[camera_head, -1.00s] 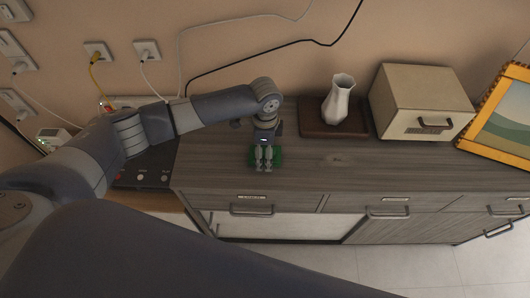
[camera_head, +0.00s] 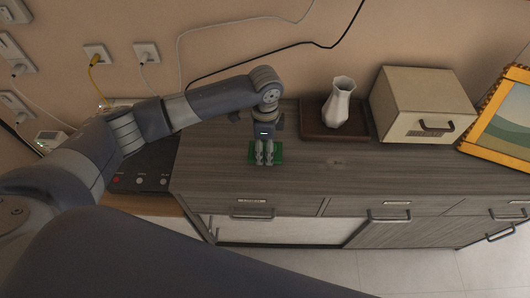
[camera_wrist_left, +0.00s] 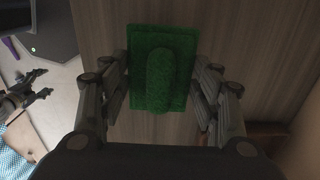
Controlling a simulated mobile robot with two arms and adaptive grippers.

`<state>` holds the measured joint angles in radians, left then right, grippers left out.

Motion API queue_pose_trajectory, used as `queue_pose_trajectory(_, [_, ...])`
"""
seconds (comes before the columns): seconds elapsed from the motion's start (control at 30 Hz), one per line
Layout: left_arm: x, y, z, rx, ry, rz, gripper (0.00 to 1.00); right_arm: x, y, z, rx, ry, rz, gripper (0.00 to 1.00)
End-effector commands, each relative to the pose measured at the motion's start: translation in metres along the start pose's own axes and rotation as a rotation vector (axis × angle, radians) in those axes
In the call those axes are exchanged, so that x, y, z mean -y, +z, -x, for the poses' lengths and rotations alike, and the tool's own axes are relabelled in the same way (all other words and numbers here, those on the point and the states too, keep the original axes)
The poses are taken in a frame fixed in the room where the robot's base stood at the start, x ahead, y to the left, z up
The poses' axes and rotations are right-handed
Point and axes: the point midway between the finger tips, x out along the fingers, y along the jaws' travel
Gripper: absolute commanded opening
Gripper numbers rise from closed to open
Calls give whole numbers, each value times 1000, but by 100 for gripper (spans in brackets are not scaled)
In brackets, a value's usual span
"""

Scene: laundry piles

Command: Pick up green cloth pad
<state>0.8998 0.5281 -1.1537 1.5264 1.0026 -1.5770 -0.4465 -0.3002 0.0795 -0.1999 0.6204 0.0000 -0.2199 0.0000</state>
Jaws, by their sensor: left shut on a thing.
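The fingers partly hide the pad in the head view. A dark gripper-like part, apparently my right gripper (camera_wrist_left: 28,92), shows small at the left of the wrist view; its jaws are unclear.
A white vase (camera_head: 338,101) stands on a dark wooden tray (camera_head: 312,118) right of the gripper. A cream box (camera_head: 424,103) and a framed picture (camera_head: 507,123) stand farther right. The dresser top (camera_head: 380,166) is clear in front. Cables hang along the wall behind.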

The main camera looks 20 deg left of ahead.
Motion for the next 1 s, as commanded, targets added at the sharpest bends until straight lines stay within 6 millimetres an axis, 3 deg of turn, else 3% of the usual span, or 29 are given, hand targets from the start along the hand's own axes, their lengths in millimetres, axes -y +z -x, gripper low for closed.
queue_pose_trajectory(0.53, [-113, -71, 9, -2, 2, -5, 34, 0, 2, -23, 0, 0, 0, 73])
queue_pose_trajectory(0.7, [-130, -82, 12, -1, 0, -2, 34, 0, 3, -26, 1, 0, 0, 73])
queue_pose_trajectory(1.0, [-136, -85, 14, 1, 0, 1, 34, 0, 3, -26, 1, 0, 0, 73])
